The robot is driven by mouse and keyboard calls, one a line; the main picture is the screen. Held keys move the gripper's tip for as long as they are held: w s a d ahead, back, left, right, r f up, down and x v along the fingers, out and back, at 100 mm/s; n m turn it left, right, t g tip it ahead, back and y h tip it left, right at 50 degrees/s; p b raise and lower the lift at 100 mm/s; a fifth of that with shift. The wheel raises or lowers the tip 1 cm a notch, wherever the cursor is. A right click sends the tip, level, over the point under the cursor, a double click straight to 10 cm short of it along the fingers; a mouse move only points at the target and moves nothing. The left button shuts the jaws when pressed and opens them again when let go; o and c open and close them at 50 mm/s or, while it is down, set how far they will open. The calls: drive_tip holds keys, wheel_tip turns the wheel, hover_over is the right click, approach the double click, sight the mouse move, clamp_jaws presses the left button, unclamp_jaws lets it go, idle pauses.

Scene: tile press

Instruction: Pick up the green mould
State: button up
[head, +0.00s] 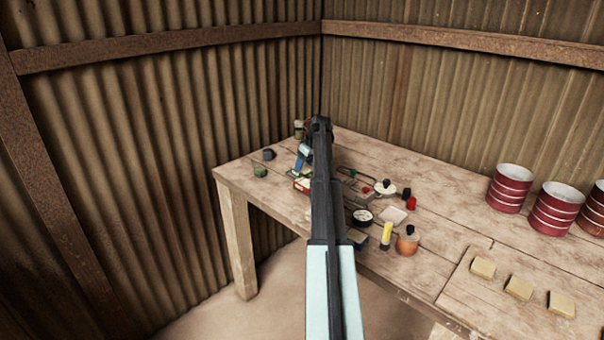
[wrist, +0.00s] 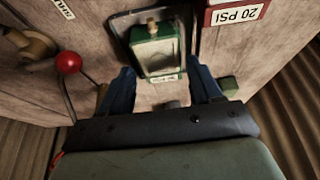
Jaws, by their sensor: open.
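A green box-shaped piece (wrist: 157,50) with a pale inner face, a brass-coloured knob and a small label lies ahead of my gripper (wrist: 163,78) in the wrist view; I take it for the green mould. A dark outline frames it on the wooden table. My gripper is open, with its blue fingers apart. The fingertips reach the near end of the green piece, one to each side, and nothing is visibly gripped. In the head view my gripper (head: 303,160) is low over the table's left part, and my arm hides much of what is there.
A red box marked "20 PSI" (wrist: 236,13) is close on the right, and a red-ball lever (wrist: 68,63) on the left. A small green block (wrist: 229,84) sits beside the right finger. Red drums (head: 509,188) and yellowish blocks (head: 519,288) are on the table's right side.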

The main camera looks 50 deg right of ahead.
sight(303, 169)
drive_tip(key=x, duration=0.3)
drive_tip(key=shift+f, duration=0.1)
drive_tip(key=shift+c, duration=0.3)
drive_tip(key=c, duration=0.9)
drive_tip(key=shift+o, duration=0.2)
wheel_tip(303, 169, up, 9)
drive_tip(key=shift+f, duration=0.15)
drive_tip(key=s+d+f, duration=0.1)
drive_tip(key=s+d, duration=0.1)
drive_tip(key=s, duration=1.1)
drive_tip(key=shift+s+f, duration=0.25)
drive_tip(key=shift+f, duration=0.1)
